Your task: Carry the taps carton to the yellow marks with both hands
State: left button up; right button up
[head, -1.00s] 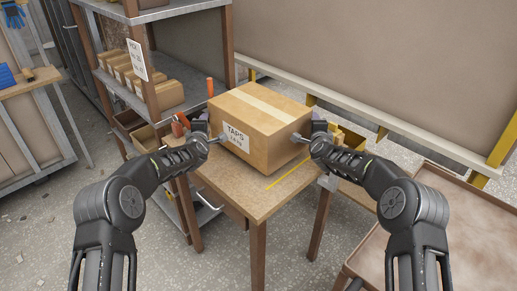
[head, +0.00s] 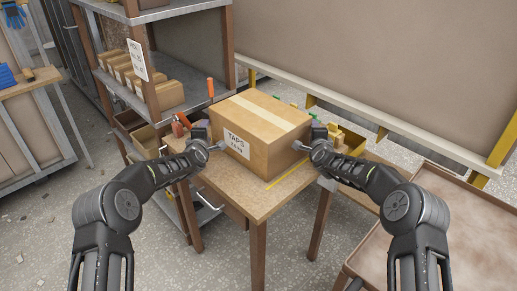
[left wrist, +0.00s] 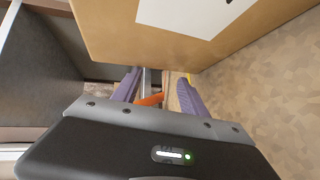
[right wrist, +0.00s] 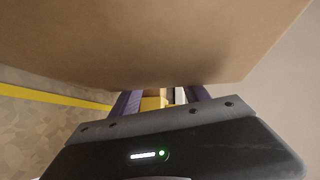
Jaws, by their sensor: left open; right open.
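The taps carton (head: 262,130), a brown box with pale tape and a white TAPS label, appears to rest on the wooden table (head: 235,195). A yellow mark (head: 291,173) lies along the table beside the carton's front right bottom edge; it also shows in the right wrist view (right wrist: 55,95). My left gripper (head: 215,146) is open at the carton's left side, and my right gripper (head: 306,146) is open at its right side. The carton fills the top of both wrist views, with no part of it clearly between the fingers. Contact is unclear. Marks under or behind the carton are hidden.
A shelf rack (head: 150,75) with small boxes stands at the back left. An orange-handled tool (head: 210,88) is behind the carton. A yellow bin (head: 350,140) sits behind my right gripper. A brown tray-like surface (head: 440,225) lies to the right.

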pick_arm(q)
jog(key=shift+s+a+r, duration=0.1)
jog(key=shift+a+r, duration=0.25)
pick_arm(e)
jog(key=shift+s+d+r, duration=0.1)
jog(key=shift+d+r, duration=0.1)
jog(key=shift+d, duration=0.4)
pick_arm(q)
jog(key=shift+a, duration=0.15)
pick_arm(e)
jog(key=shift+d, duration=0.1)
pick_arm(q)
jog(key=o, duration=0.5)
jog(key=shift+a, duration=0.15)
pick_arm(e)
jog(key=o, duration=0.5)
jog(key=shift+d, duration=0.15)
pick_arm(q)
jog(key=v, duration=1.2)
jog(key=shift+f, duration=0.1)
pick_arm(e)
notch_tip(320, 180, up, 10)
jog(key=shift+r, duration=0.1)
